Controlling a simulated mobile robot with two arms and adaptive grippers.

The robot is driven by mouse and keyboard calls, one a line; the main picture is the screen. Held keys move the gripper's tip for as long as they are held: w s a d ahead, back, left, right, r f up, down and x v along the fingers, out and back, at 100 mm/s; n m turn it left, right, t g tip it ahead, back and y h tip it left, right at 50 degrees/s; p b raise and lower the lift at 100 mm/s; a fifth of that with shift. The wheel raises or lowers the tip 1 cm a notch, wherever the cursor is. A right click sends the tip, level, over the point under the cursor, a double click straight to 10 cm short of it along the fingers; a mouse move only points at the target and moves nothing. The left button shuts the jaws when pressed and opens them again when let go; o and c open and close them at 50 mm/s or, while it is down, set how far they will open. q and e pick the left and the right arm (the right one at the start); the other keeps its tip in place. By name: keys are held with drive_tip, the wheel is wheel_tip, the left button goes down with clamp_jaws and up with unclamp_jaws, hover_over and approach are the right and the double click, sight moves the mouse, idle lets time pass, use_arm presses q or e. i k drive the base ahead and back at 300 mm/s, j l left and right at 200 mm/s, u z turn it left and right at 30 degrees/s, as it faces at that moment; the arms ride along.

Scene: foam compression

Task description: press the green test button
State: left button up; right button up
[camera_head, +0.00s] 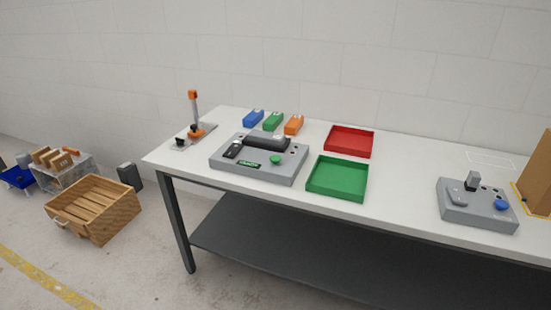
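The green test button (275,160) is a round green knob on the front right of the top of a grey test box (230,175). The box stands on the left part of the white table (395,205). A black cylinder-like part (267,142) lies along the back of the box, and a small dark item (233,150) sits at its left. A green label is on the box's front edge. Neither of my grippers is in view.
A green tray (338,193) and a red tray (350,152) lie right of the box. Blue, green and orange blocks (294,124) stand behind it. An orange-handled lever stand (195,115) is at left. Another grey device (478,216) with a blue button stands at right.

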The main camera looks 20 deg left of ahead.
sight(274, 160)
drive_tip(key=i+l+u, duration=0.2)
drive_tip(key=i+l, duration=0.15)
drive_tip(key=i+l+u, duration=0.15)
drive_tip(key=i+l, duration=0.25)
drive_tip(key=i+l+u, duration=0.2)
drive_tip(key=i+l, duration=0.15)
drive_tip(key=i+l+u, duration=0.2)
drive_tip(key=l, duration=0.45)
drive_tip(key=i+j, duration=0.05)
drive_tip(key=i, duration=0.05)
